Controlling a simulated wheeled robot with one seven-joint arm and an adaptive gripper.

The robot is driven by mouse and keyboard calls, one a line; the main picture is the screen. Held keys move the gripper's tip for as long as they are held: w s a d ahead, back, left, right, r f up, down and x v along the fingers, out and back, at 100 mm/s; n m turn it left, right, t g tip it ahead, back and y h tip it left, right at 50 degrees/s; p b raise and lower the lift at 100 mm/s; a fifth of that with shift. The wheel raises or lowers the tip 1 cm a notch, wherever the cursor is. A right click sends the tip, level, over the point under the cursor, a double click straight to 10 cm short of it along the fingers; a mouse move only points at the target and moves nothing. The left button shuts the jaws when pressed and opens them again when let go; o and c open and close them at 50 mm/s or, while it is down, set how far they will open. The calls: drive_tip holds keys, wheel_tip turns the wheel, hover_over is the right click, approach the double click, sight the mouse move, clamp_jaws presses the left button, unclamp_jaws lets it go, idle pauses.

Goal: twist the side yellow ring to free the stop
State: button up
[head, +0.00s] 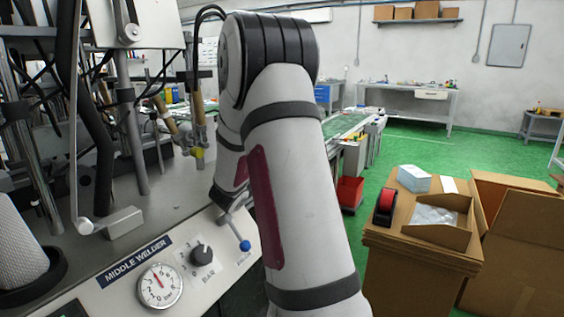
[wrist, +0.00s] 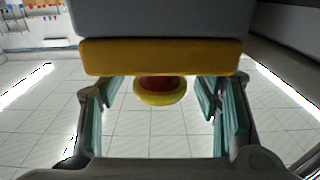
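In the wrist view, the yellow ring (wrist: 160,98) sits around a dark red stop button (wrist: 161,82). The ring and button stick out from a yellow plate (wrist: 120,58) on a grey box. My gripper (wrist: 158,94) is open, with one teal-padded finger on each side of the ring. Gaps show between the ring and both fingers, so I see no contact. In the head view my arm fills the middle, and the ring, the stop and my gripper are out of sight.
In the head view, the middle welder panel (head: 120,282) has a gauge (head: 160,286), a black knob (head: 202,254) and a blue-tipped lever (head: 245,245) close to my arm. Cardboard boxes (head: 420,260) stand at the right. Green floor (head: 420,145) is open behind them.

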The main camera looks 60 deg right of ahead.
wheel_tip(320, 180, up, 10)
idle(0.6)
idle(0.4)
